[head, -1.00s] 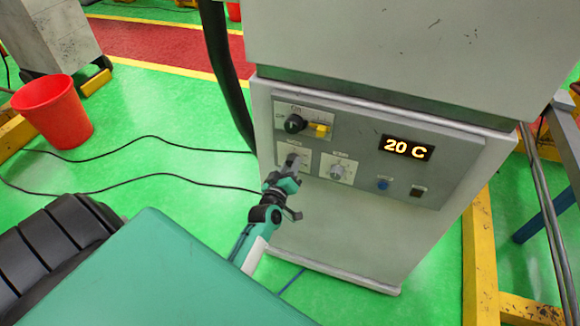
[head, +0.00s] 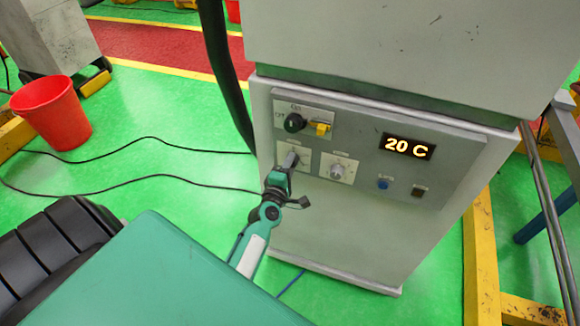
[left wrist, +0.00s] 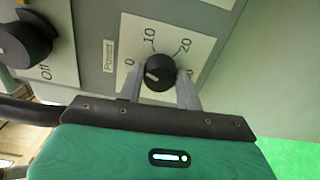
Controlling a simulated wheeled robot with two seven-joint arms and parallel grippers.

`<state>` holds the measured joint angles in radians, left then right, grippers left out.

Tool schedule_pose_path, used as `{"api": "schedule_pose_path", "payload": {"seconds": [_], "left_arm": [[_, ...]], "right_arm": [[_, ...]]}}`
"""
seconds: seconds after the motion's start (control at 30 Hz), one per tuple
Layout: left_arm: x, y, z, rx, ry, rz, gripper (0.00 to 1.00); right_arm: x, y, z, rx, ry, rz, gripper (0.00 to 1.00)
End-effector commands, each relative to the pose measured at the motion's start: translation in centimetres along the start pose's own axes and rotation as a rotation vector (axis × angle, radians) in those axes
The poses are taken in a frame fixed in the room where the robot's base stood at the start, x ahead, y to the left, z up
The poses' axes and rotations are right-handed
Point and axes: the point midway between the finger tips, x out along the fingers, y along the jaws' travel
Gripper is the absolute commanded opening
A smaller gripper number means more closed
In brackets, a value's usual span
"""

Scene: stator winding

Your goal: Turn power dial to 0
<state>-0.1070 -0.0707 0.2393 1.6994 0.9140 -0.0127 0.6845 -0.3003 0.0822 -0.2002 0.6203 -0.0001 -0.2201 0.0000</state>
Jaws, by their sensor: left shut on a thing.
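The power dial (left wrist: 161,72) is a round black knob on a white plate marked 0, 10, 20 and a partly hidden number, with a "Power" label beside it. Its white pointer mark is on the left side of the knob, roughly toward the 0. My left gripper (left wrist: 160,86) has one finger on each side of the knob and is shut on it. In the head view my left gripper (head: 289,161) reaches the left dial plate on the panel and covers most of the knob. My right gripper is not in view.
The grey control panel (head: 366,150) carries an on/off switch (head: 294,123), a second dial (head: 337,171), a display (head: 407,147) reading 20 C and a blue button (head: 383,184). A thick black hose hangs left of the cabinet. A red bucket (head: 53,113) stands on the green floor.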

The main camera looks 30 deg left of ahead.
Motion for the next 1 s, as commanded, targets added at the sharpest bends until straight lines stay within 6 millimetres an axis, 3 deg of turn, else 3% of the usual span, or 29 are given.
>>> {"api": "schedule_pose_path", "payload": {"seconds": [0.5,1.0], "left_arm": [[-0.04,-0.08,-0.03,-0.333,0.001,-0.002,0.13],[-0.05,-0.08,-0.04,-0.395,0.001,-0.002,0.13]], "right_arm": [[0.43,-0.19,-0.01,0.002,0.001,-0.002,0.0],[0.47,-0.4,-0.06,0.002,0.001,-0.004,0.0]]}}
